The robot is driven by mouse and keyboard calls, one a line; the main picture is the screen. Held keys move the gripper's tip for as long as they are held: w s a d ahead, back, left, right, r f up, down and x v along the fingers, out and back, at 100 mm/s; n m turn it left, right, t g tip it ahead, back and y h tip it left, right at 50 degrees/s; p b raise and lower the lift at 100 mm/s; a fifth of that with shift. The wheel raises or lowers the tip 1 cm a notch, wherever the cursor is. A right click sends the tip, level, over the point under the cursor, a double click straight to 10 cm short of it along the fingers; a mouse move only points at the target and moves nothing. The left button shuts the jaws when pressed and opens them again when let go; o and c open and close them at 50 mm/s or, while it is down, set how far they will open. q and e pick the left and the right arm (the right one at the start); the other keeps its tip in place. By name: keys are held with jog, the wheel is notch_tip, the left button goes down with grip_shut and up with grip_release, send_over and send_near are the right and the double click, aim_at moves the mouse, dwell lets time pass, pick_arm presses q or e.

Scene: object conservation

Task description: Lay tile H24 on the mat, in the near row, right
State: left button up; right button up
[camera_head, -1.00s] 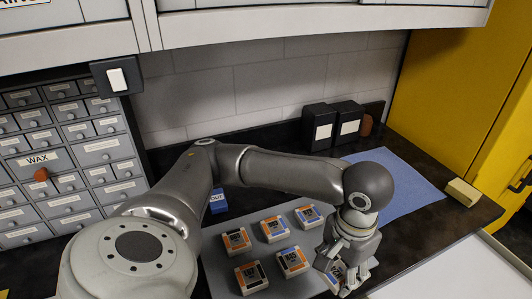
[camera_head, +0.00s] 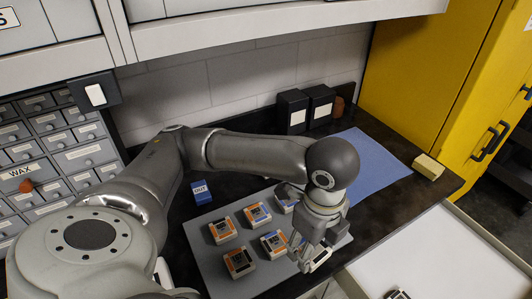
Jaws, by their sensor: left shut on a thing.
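My left gripper (camera_head: 312,254) is shut on a tile (camera_head: 321,260) at the near right corner of the grey mat (camera_head: 205,253). The fingers hide much of this tile, and its label cannot be read. I cannot tell whether it touches the mat. Two tiles lie in the near row, a near left tile (camera_head: 239,262) and a near middle tile (camera_head: 273,243). The far row has a left tile (camera_head: 222,230), a middle tile (camera_head: 257,215) and a right tile (camera_head: 284,205) partly hidden by my arm. My right gripper is out of view.
A blue mat (camera_head: 375,165) lies behind my gripper. A blue OUT sign (camera_head: 200,192) stands behind the grey mat. Two black boxes (camera_head: 293,112) stand by the wall. A white tray (camera_head: 440,255) is at right, with a dark-topped item (camera_head: 398,295) at its near edge.

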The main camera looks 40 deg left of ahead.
pick_arm(q)
jog(key=shift+s+d+r+m, duration=0.1)
jog(key=shift+r+m, duration=0.25)
jog(key=shift+m, duration=0.35)
jog(key=w+a+f+p, duration=0.1)
jog(key=w+a+f, duration=0.1)
jog(key=w+f, duration=0.1)
jog(key=w+a+f+p, duration=0.1)
jog(key=w+a+f, duration=0.1)
jog(key=w, duration=0.2)
jog(key=w+a+f+p, duration=0.1)
jog(key=w+a+f, duration=0.1)
jog(key=w+f, duration=0.1)
jog(key=shift+w+a+f, duration=0.35)
jog(key=shift+w+a, duration=0.05)
jog(key=shift+w, duration=0.1)
jog(key=shift+w+a+f, duration=0.2)
jog(key=shift+w+f, duration=0.1)
jog(key=shift+f, duration=0.1)
notch_tip(320, 180, down, 3)
jog(key=shift+w+a+r+p, duration=0.1)
jog(key=shift+p, duration=0.6)
jog(key=shift+f, duration=0.4)
jog(key=shift+f, duration=0.15)
